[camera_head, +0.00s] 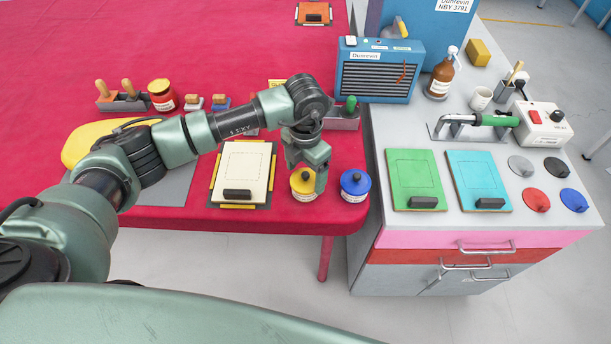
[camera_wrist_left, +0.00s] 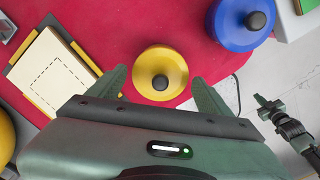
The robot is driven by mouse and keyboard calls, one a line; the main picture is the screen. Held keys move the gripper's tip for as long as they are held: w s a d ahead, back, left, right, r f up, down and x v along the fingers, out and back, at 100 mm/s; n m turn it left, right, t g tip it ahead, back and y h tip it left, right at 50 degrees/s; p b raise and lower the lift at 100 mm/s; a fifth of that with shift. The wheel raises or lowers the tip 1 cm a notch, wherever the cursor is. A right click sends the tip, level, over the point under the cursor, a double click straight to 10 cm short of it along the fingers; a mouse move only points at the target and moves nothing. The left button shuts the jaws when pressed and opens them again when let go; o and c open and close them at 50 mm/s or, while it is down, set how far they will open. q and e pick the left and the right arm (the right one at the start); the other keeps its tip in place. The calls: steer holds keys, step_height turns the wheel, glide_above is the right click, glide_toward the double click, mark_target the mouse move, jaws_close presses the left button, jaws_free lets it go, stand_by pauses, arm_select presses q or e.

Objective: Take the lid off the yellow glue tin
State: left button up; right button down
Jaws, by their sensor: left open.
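The yellow glue tin (camera_head: 303,198) stands near the front edge of the red table, partly covered by my gripper in the head view. Its yellow lid (camera_wrist_left: 160,73) has a black knob and sits on the tin. My left gripper (camera_head: 307,184) is directly over the tin, pointing down. In the left wrist view its two open fingers (camera_wrist_left: 160,88) are on either side of the near part of the lid, apart from it. Nothing is held. Whether the fingertips are level with the lid is hard to tell.
A blue tin (camera_head: 355,185) stands close on the right. A cream board (camera_head: 243,168) lies in a dark frame on the left. The grey bench (camera_head: 440,222) on the right holds green and cyan boards and several loose lids. A blue heater (camera_head: 378,70) stands behind.

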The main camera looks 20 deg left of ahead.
arm_select(q)
steer(key=c, duration=1.5)
steer(key=shift+s, duration=0.15)
jaws_close()
steer(key=shift+s+f, duration=0.1)
